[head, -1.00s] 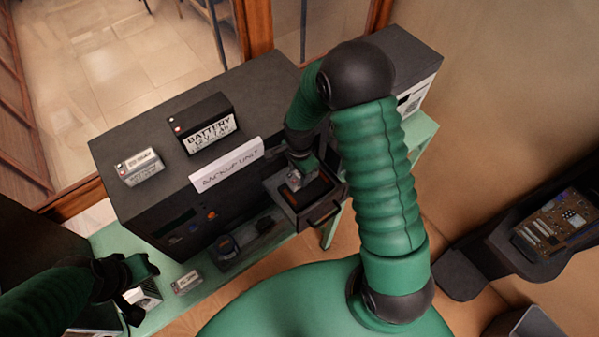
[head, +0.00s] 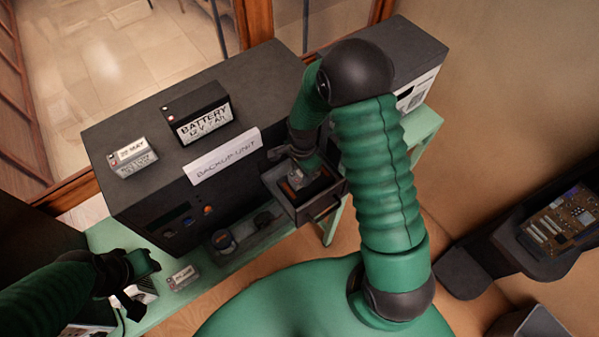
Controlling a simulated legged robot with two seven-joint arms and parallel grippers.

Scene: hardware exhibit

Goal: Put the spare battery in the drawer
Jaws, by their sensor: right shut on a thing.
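My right gripper (head: 297,173) is shut on a small grey battery (head: 296,180). It holds the battery over or inside the open drawer (head: 306,213), which sticks out from the front of the dark backup unit (head: 150,205). I cannot tell whether the battery touches the drawer floor, as the gripper and wrist partly cover it. My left gripper (head: 138,283) is at the lower left, above the green bench, and its jaw state is unclear.
A black 12 V battery (head: 198,112) and a small grey battery (head: 133,158) stand on the unit, behind a "BACKUP UNIT" sign (head: 222,157). Another small labelled block (head: 183,277) lies on the green bench (head: 215,277). A circuit board (head: 558,220) is at the right.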

